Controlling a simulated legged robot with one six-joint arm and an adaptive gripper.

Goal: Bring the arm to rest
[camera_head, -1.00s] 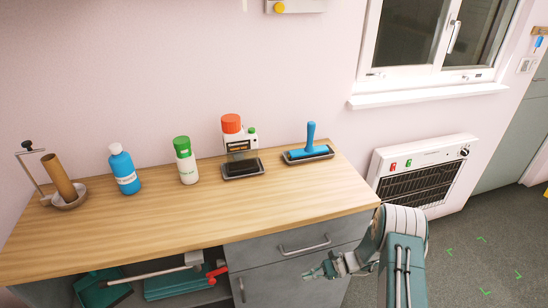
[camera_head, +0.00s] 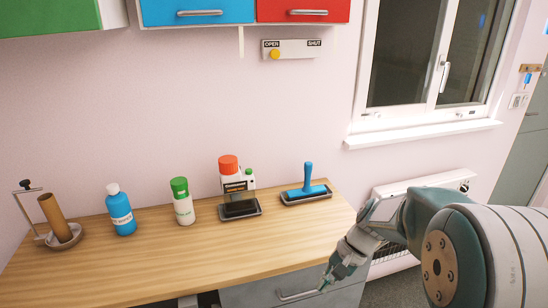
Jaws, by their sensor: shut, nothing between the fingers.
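My arm reaches in from the lower right, its large joint close to the camera and partly blocking the wall heater. My gripper (camera_head: 333,276) points down and to the left, in front of the right end of the wooden counter (camera_head: 150,258), near the drawer handle (camera_head: 298,294). Its fingers are small in the picture; they are shut with nothing between them.
A heater (camera_head: 428,190) hangs below the window. Cupboards (camera_head: 198,10) are above.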

